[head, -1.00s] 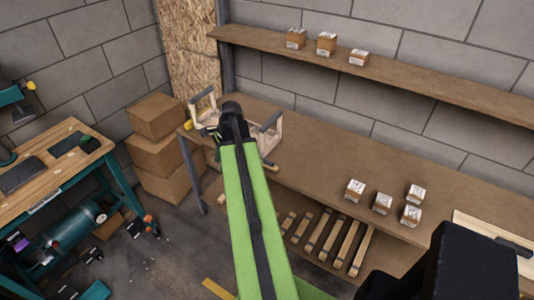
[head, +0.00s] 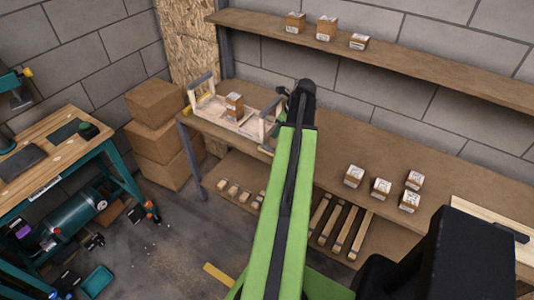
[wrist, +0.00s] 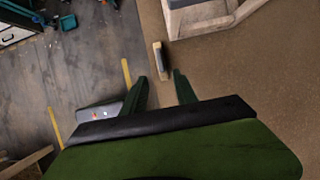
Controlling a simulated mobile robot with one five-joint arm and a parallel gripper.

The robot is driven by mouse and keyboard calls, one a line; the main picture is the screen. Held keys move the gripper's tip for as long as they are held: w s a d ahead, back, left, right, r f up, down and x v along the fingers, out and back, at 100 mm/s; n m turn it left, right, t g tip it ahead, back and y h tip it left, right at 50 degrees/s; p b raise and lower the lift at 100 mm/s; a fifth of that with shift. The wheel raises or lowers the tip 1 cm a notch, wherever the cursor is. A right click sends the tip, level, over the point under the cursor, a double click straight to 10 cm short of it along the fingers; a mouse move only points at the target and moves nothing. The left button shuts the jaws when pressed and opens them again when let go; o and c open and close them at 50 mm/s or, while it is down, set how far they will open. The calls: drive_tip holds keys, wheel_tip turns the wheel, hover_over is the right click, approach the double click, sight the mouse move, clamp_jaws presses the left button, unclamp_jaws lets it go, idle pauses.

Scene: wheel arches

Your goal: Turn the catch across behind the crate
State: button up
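The crate (head: 243,127) is a pale wooden carrier with raised grey-topped ends, standing on the left part of the workbench. One small carton (head: 234,104) is in it. A short bar (head: 265,150) that looks like the catch lies at the bench's front edge, by the crate's near right corner. The wrist view shows this catch (wrist: 160,59) just ahead of my gripper, beside a corner of the crate (wrist: 205,14). My gripper (wrist: 160,75) is open and empty, its two fingers apart. In the head view its fingertips are hidden behind my arm.
Several small cartons (head: 381,188) stand on the right of the workbench (head: 330,135), with bare bench between them and the crate. A shelf (head: 400,62) runs above the bench. Wooden bars lie on the lower shelf. Large cardboard boxes (head: 160,140) are stacked at left.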

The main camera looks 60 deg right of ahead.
sight(269, 147)
drive_tip(key=b+x, duration=0.9)
drive_tip(key=x, duration=0.3)
drive_tip(key=shift+f+b, duration=0.2)
drive_tip(key=shift+b, duration=0.15)
drive_tip(key=shift+r, duration=0.1)
clamp_jaws()
